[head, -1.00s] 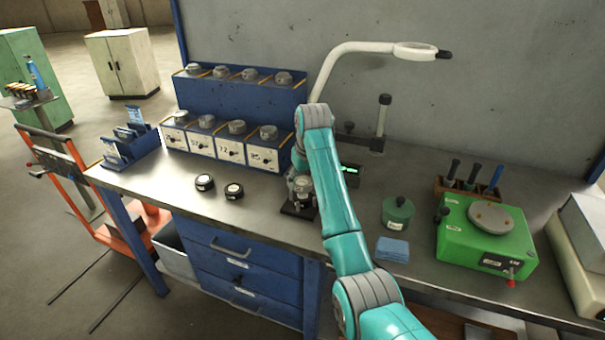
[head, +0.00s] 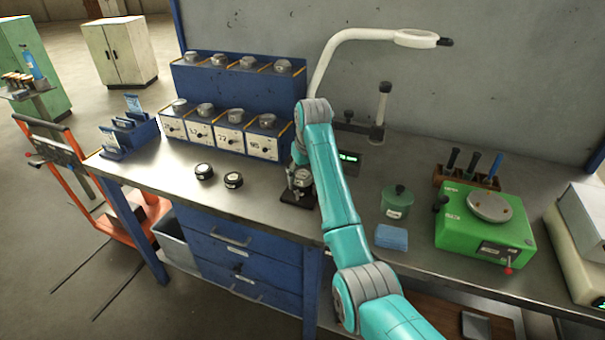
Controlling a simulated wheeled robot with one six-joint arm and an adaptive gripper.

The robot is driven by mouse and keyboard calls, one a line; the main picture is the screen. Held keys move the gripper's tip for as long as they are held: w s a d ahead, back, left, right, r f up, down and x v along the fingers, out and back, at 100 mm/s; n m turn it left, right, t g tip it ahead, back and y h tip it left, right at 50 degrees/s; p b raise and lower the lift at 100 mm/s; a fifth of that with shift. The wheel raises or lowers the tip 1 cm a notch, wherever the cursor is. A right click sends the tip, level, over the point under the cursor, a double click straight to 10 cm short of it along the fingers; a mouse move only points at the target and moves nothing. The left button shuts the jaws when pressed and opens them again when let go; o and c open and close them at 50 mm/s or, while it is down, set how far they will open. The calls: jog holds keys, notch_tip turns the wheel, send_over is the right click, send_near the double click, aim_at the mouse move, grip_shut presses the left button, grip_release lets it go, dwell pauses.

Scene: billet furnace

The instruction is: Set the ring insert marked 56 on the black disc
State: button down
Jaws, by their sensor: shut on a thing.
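My gripper (head: 301,179) is at the end of my teal arm, low over a small dark plate (head: 297,200) on the bench. It is shut on a small grey piece, mostly hidden by the fingers and arm; no number on it is readable. Two low black round pieces with pale tops lie on the bench left of my gripper, one at the left (head: 204,171) and one at the right (head: 233,180). I cannot tell which thing is the black disc. Several grey round pieces sit on the blue stepped rack (head: 237,79); its front labels are only partly readable.
A green box device (head: 462,236), a green lidded pot (head: 397,202) and blue cloths (head: 391,238) are right of my arm. A white lamp arm (head: 325,70) and a stand (head: 381,110) are behind. The front left bench top is clear.

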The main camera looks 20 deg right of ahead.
jog(key=shift+f, duration=0.55)
dwell(0.8)
jog(key=c, duration=0.5)
grip_release()
jog(key=shift+f, duration=0.1)
